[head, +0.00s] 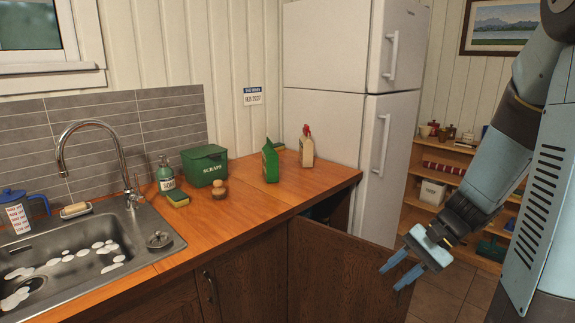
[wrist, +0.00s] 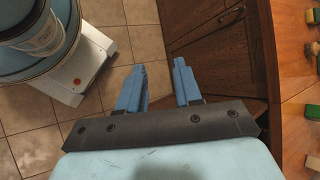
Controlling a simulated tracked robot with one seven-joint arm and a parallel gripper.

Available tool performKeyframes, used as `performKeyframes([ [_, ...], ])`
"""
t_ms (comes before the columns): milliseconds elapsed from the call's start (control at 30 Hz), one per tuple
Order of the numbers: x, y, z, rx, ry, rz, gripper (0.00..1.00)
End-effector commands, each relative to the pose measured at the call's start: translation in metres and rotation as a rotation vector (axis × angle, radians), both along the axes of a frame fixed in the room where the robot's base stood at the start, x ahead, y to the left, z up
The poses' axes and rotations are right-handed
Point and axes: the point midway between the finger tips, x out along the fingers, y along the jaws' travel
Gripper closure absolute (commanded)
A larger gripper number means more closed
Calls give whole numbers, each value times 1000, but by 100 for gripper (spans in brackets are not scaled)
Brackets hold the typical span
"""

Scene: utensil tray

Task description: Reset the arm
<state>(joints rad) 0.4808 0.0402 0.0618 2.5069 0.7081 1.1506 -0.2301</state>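My gripper (head: 400,268) hangs at the end of my arm on the right side of the head view, in front of the open cabinet door (head: 335,275). Its two blue fingers are spread apart with nothing between them. In the wrist view the gripper (wrist: 158,88) also shows parted and empty, over the tiled floor and beside the dark wooden cabinet front (wrist: 222,60). The fingers look apart from the door, though the exact gap is hard to tell.
The wooden counter (head: 245,215) holds a green scraps bin (head: 204,166), a green bag (head: 270,162), a spray bottle (head: 307,147), a soap bottle (head: 165,175) and a sponge (head: 178,199). A sink (head: 140,250) is at left. A fridge (head: 335,115) and shelves (head: 440,175) stand behind.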

Motion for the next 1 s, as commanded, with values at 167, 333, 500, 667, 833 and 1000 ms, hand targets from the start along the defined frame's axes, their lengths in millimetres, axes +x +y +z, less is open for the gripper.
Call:
performKeyframes([
  [167, -12, 6, 24, -150, -94, 114, 66],
  [333, -22, 7, 46, -290, -190, 209, 66],
  [500, -31, 8, 70, -424, -300, 290, 66],
  [667, -40, 7, 94, -548, -415, 353, 66],
  [833, -51, 5, 122, -670, -548, 407, 66],
  [1000, -61, 3, 149, -773, -677, 442, 66],
])
